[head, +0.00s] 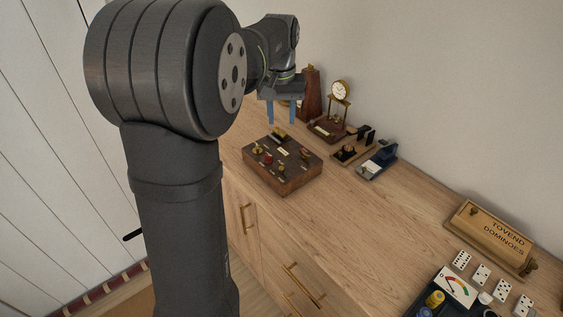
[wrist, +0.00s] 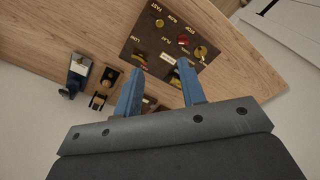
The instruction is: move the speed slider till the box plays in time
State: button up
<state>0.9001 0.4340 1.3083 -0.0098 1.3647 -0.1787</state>
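The dark wooden music box (head: 272,175) sits on the wooden counter, with a brass round knob (head: 258,149), a red button (head: 268,159) and small brass levers on top. In the wrist view the box's panel (wrist: 143,38) shows small labels, one seeming to read FAST and another SLOW, beside a brass slider knob (wrist: 158,22). The red button (wrist: 183,40) lies between that knob and the round knob (wrist: 200,52). My gripper (head: 283,122) is above the box's far edge, apart from it. Its blue fingers (wrist: 160,82) are spread and empty. They hide part of the panel.
A metronome (head: 311,95), a small clock (head: 340,92), a dark wooden stand (head: 352,147) and a blue-grey device (head: 377,160) line the wall behind the box. The counter between is clear.

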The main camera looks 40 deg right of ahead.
aim_at(281, 167)
jog(key=shift+m, duration=0.4)
jog(key=f, duration=1.6)
jog(key=shift+s+a+f, duration=0.2)
jog(key=shift+f, duration=0.05)
jog(key=shift+c, duration=0.5)
grip_shut()
